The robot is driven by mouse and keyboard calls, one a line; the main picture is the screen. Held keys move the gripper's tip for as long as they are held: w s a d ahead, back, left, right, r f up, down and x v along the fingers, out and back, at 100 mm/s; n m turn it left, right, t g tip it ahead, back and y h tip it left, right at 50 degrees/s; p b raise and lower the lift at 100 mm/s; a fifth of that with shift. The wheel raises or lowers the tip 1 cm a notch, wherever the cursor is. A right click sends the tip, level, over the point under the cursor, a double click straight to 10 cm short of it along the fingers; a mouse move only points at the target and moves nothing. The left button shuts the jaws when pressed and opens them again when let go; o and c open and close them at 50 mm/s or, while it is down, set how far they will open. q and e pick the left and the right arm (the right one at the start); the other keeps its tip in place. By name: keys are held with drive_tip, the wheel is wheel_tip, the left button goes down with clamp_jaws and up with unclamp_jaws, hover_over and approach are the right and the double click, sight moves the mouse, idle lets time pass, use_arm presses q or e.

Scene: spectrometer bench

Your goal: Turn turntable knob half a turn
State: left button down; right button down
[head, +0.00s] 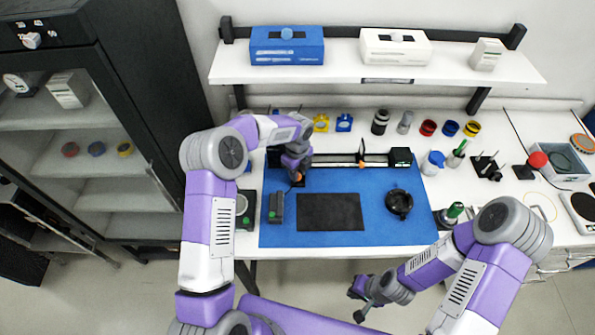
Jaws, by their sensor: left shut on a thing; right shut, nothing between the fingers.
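My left gripper (297,177) is low over the back left of the blue mat (380,235), in front of the rail. It is shut on a small orange part, mostly hidden by the fingers. I cannot tell whether this part is the turntable knob. A black round device (399,203) stands on the right of the mat, with no gripper near it; it may be the turntable. My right gripper (359,314) is shut and empty, in front of the bench edge.
A black rail (335,159) with a black box (400,157) runs along the mat's back. A dark plate (330,212) and a grey block (276,207) lie on the mat. Colored cups and holders stand behind. A shelf with boxes (287,46) hangs above.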

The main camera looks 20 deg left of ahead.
idle(0.3)
use_arm(q)
drive_tip(key=c, duration=0.9)
unclamp_jaws()
wheel_tip(320, 180, up, 8)
drive_tip(key=shift+f, duration=0.2)
